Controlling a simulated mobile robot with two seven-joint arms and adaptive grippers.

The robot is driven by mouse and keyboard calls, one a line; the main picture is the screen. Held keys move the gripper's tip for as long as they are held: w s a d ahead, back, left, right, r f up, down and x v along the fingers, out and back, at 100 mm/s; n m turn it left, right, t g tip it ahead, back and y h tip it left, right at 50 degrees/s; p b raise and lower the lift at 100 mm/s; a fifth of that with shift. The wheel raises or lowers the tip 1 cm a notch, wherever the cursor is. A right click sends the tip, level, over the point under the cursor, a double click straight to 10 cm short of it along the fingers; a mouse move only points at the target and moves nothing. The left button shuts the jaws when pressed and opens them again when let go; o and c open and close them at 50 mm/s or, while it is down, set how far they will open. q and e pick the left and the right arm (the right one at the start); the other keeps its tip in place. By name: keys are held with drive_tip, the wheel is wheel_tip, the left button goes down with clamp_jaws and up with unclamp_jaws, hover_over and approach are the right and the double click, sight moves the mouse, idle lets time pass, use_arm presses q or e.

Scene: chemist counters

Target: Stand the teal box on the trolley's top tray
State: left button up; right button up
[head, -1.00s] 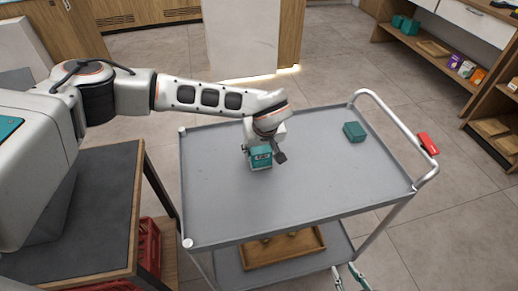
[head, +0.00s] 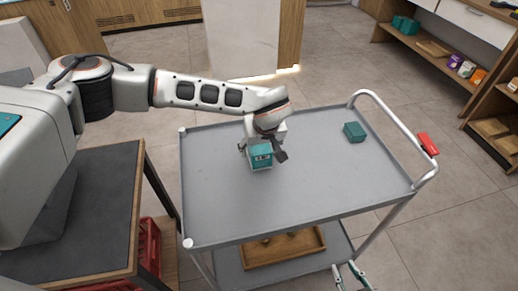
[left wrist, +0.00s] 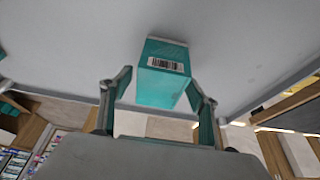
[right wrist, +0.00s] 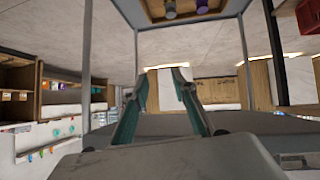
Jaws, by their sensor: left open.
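A teal box (head: 261,158) with a white label stands on the grey top tray (head: 310,185) of the trolley, left of its middle. The left wrist view shows the teal box (left wrist: 163,75) with a barcode on its face. My left gripper (head: 262,150) is over the box and open, with one finger on each side. In the left wrist view, gaps show between the fingers and the box. My right gripper (head: 350,276) is low at the front edge of the head view. Its fingers (right wrist: 166,75) are apart and empty in the right wrist view.
A second teal box (head: 355,132) lies on the tray's far right. The trolley's handle (head: 400,120) rises at the right. A wooden tray (head: 283,248) is on the lower shelf. A dark-topped counter (head: 95,200) stands at the left.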

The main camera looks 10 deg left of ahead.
use_arm(q)
drive_tip(key=v, duration=1)
drive_tip(key=shift+s+r+p, duration=0.2)
drive_tip(key=shift+r+p, duration=0.1)
drive_tip(key=shift+p, duration=0.1)
